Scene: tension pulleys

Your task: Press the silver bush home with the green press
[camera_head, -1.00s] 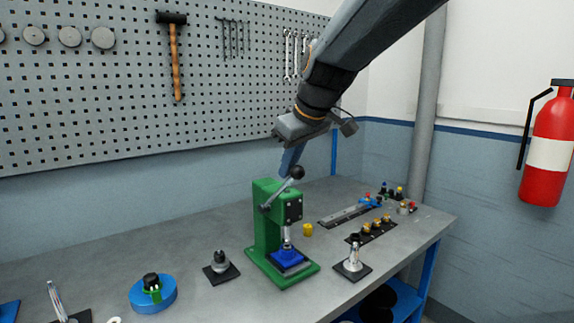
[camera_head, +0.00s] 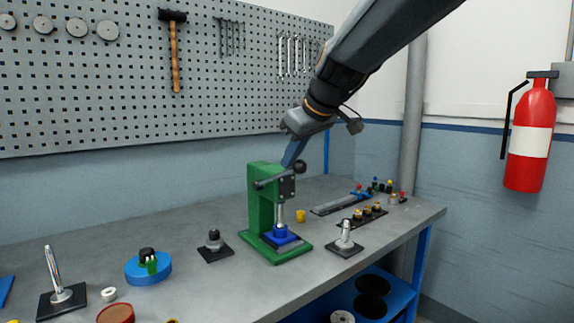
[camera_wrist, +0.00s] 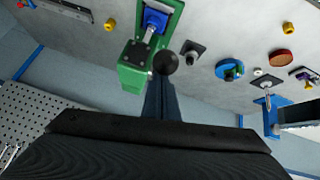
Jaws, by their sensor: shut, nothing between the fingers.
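The green press (camera_head: 262,205) stands on the grey bench. Its lever ends in a black ball knob (camera_head: 299,167), also in the wrist view (camera_wrist: 166,63). My gripper (camera_head: 290,160) is shut and empty, its narrow fingers (camera_wrist: 163,92) pointing down close to the knob; I cannot tell whether they touch. The lever slopes up gently to the right. The silver ram (camera_head: 280,213) reaches down to a blue holder (camera_head: 281,233) on the press base. The silver bush cannot be clearly made out; any bush under the ram is too small to tell.
A yellow bush (camera_head: 300,216) stands behind the press. Pegs on black bases stand right (camera_head: 344,240) and left (camera_head: 213,243) of it. A blue round fixture (camera_head: 148,268) and a tall silver post (camera_head: 57,275) are further left. A pegboard (camera_head: 110,90) backs the bench.

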